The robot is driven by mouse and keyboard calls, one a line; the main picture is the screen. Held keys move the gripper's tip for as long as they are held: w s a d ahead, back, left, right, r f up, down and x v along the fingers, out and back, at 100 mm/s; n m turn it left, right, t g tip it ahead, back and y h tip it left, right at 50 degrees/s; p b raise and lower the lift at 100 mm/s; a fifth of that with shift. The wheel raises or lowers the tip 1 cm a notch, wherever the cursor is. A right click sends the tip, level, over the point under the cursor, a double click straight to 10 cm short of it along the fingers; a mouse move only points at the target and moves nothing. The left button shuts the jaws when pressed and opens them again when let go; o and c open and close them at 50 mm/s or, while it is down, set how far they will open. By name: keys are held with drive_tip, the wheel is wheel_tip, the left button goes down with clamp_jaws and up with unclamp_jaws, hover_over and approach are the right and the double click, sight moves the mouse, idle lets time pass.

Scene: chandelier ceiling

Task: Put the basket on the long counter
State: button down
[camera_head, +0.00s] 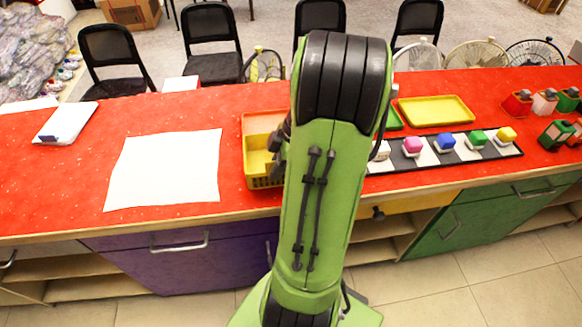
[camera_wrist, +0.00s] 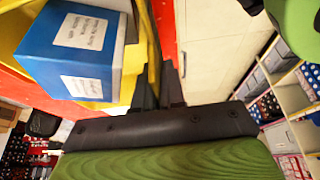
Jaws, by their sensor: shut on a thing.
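The yellow basket (camera_head: 262,168) is at the front part of the long red-topped counter (camera_head: 60,190), left of my arm in the head view. My arm hides its right side. In the wrist view a yellow wall of the basket (camera_wrist: 151,50) runs between the fingertips of my gripper (camera_wrist: 160,72), which is shut on it. In the head view only a dark part of my gripper (camera_head: 280,138) shows beside the basket. I cannot tell whether the basket touches the counter.
A white sheet (camera_head: 165,170) lies left of the basket. Right of my arm are a yellow tray (camera_head: 436,111), a checkered strip (camera_head: 428,152) with several coloured blocks, and more coloured containers (camera_head: 517,103). Black chairs (camera_head: 211,45) and fans stand behind the counter. Drawers (camera_head: 190,262) line its front.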

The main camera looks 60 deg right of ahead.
wheel_tip(320, 180, down, 4)
drive_tip(key=shift+f+b, duration=0.1)
drive_tip(key=shift+b, duration=0.4)
drive_tip(key=shift+f, duration=0.1)
drive_tip(key=c, duration=1.2)
unclamp_jaws()
drive_tip(key=p+v, duration=0.4)
drive_tip(key=v, duration=0.8)
drive_tip(key=shift+r, duration=0.2)
wheel_tip(320, 180, up, 4)
drive_tip(key=m+h, duration=0.1)
hover_over(278, 186)
drive_tip(key=w+a, duration=0.1)
drive_tip(key=a, duration=0.3)
drive_tip(key=w+a+r+m+h, duration=0.1)
drive_tip(key=a+r+m, duration=0.15)
drive_tip(key=a, duration=0.75)
drive_tip(key=s+a+m, duration=0.1)
drive_tip(key=s+a, duration=0.1)
drive_tip(key=a, duration=0.1)
drive_tip(key=s+a+r+m+t, duration=0.1)
drive_tip(key=s+a+m, duration=0.1)
drive_tip(key=a, duration=0.1)
drive_tip(key=s+a+m+t+h, duration=0.1)
drive_tip(key=s+a, duration=0.1)
drive_tip(key=a, duration=0.1)
drive_tip(key=shift+s+a+r+m, duration=0.25)
drive_tip(key=shift+s+r+m, duration=0.05)
drive_tip(key=shift+m, duration=0.05)
